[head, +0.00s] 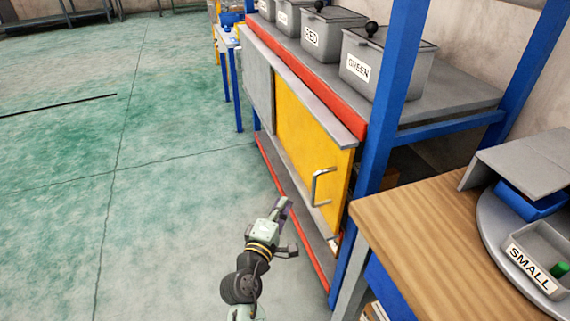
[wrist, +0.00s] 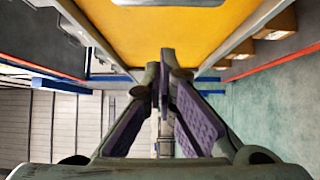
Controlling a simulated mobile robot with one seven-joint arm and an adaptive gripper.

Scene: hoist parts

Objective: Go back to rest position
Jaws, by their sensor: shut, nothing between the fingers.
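My gripper (head: 284,208) is in front of the lower part of the yellow sliding door (head: 305,140), a little below and left of its metal handle (head: 316,187). In the wrist view my gripper (wrist: 165,80) has its dark fingers with purple pads drawn together at the tips, with nothing between them. The yellow door (wrist: 165,35) fills the top of that view, and part of the handle (wrist: 168,2) shows at its upper edge. The fingers look apart from the handle. A narrow opening shows at the door's right side.
Grey lidded bins, one labelled GREEN (head: 385,70) and one RED (head: 325,38), stand on the shelf above. A wooden table (head: 425,225) with a round grey tray (head: 490,215) is at the right, beside a blue post (head: 385,110). Green floor (head: 170,200) at the left is clear.

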